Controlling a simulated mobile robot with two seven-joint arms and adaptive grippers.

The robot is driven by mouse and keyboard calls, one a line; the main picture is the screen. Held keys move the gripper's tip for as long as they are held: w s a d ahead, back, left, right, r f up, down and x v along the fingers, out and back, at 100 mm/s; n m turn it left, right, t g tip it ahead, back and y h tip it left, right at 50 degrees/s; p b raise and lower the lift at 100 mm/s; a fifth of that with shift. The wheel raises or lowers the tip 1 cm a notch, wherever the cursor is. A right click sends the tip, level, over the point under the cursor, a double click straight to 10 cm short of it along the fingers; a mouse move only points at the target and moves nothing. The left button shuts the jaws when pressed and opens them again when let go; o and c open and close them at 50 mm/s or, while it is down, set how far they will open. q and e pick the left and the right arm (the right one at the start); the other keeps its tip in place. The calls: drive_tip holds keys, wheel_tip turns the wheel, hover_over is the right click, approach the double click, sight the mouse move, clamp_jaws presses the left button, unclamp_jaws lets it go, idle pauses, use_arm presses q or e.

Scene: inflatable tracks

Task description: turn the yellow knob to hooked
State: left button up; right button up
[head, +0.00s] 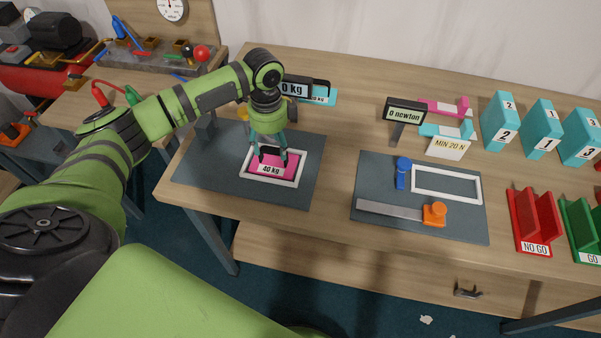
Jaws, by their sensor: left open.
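My left gripper (272,160) points down over a pink block (270,179) labelled 40 kg. Its fingers are apart, and I cannot tell whether the tips touch the block. The pink block lies inside a white frame (297,166) on the left grey mat (203,172). A small yellow part (243,112), which looks like the yellow knob, shows just left of my gripper's wrist at the back of that mat. My arm and gripper hide much of it, so its setting cannot be read. My right gripper is out of view.
A display reading "0 kg" (295,89) stands behind my wrist. Teal numbered blocks (500,124) and red (530,212) and green holders stand at the right.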

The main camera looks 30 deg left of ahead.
use_arm(q)
drive_tip(key=s+d+r+b, duration=0.3)
drive_tip(key=s+d+r, duration=0.3)
drive_tip(key=d+r, duration=0.35)
drive_tip(key=shift+s+d+f+n+b, duration=0.45)
drive_tip(key=shift+f+n, duration=0.2)
drive_tip(key=shift+n, duration=1.45)
drive_tip(key=shift+s+d+f+n+b, duration=0.4)
drive_tip(key=shift+s+f+n+b, duration=0.2)
drive_tip(key=shift+n, duration=1.5)
drive_tip(key=shift+s+d+f+n+b, duration=0.45)
drive_tip(key=shift+f+n, duration=0.2)
drive_tip(key=shift+n, duration=1.45)
